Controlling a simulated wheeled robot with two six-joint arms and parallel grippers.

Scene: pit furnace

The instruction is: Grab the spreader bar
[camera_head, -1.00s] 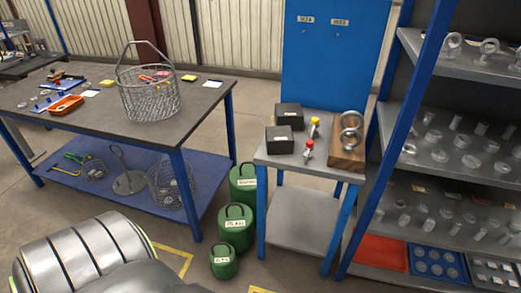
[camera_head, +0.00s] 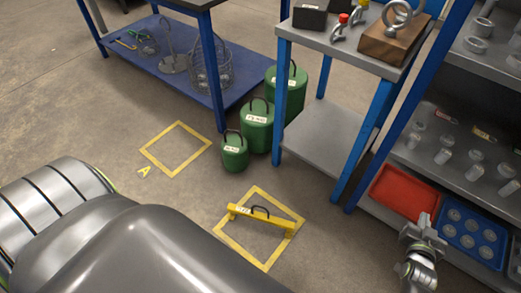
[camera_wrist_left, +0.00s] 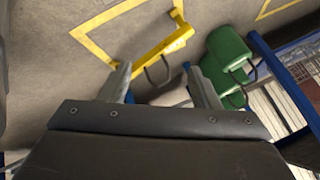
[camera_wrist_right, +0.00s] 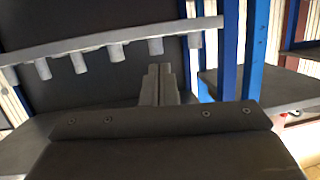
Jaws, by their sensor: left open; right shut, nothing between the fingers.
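The yellow spreader bar (camera_head: 258,217) with a dark handle and a white label lies on the floor inside a yellow marked square. In the left wrist view the bar (camera_wrist_left: 160,47) shows beyond the fingers, with its dark handle toward the gripper. My left gripper (camera_wrist_left: 160,82) is open and empty, apart from the bar. In the head view the left gripper is hidden; a large grey part of my arm fills the lower left. My right gripper (camera_head: 428,232) is shut and empty in front of the shelf's lower trays. Its closed fingers show in the right wrist view (camera_wrist_right: 158,75).
Several green weights (camera_head: 257,125) stand behind the bar, near the small side table (camera_head: 322,135). An empty yellow square (camera_head: 176,150) is left of them. The shelf unit holds a red tray (camera_head: 403,192) and a blue tray (camera_head: 472,238) low down. Floor around the bar is clear.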

